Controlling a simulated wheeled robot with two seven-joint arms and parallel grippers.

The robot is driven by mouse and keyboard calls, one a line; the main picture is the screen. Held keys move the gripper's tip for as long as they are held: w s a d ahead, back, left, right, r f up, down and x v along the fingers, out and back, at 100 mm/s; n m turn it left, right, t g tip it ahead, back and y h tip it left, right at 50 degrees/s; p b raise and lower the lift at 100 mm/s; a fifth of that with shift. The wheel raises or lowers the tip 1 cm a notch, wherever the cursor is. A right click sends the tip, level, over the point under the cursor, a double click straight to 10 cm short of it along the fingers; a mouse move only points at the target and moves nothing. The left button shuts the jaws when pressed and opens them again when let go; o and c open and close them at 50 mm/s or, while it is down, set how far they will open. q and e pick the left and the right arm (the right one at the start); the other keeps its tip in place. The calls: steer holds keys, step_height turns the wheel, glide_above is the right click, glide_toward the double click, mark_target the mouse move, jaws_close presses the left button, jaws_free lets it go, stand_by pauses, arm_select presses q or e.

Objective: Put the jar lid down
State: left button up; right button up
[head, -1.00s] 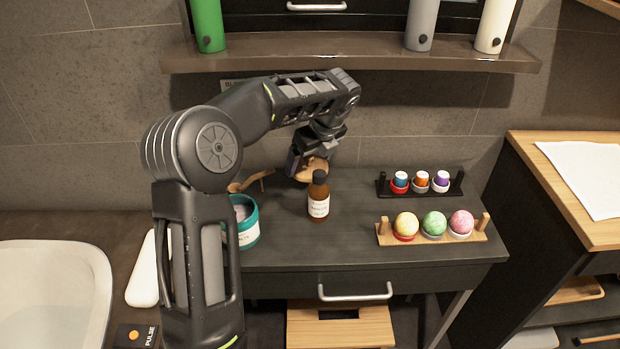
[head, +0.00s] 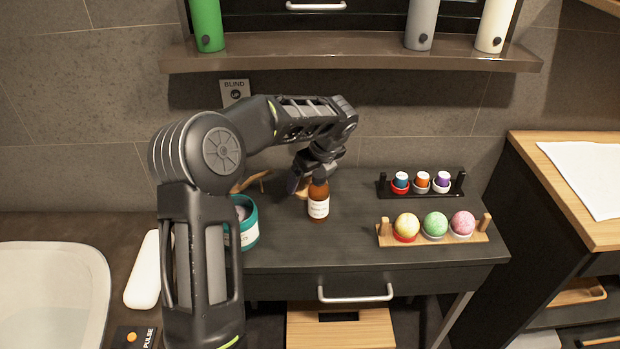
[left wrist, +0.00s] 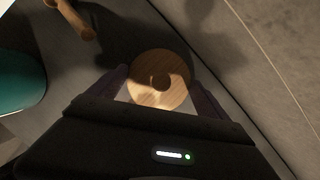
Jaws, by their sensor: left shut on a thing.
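The jar lid is a round wooden disc with a knob. It shows between the fingers in the left wrist view (left wrist: 176,91) and partly in the head view (head: 302,192), behind the bottle. My left gripper (head: 303,184) is shut on the lid, low at the back of the dark vanity top (head: 362,212). I cannot tell whether the lid touches the surface. The teal jar (head: 249,232) stands open at the left, partly hidden by my arm. Its teal side also shows in the left wrist view (left wrist: 20,82). My right gripper is out of view.
A brown bottle (head: 318,200) stands close in front of the gripper. A wooden item (head: 250,182) lies left of it. Racks with small pods (head: 422,184) and coloured balls (head: 434,226) stand at the right. The vanity top between bottle and racks is clear.

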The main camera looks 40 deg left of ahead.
arm_select(q)
steer(key=o, duration=1.3)
steer(key=p+v, duration=0.1)
steer(key=v, duration=1.1)
steer(key=shift+a+r, duration=0.1)
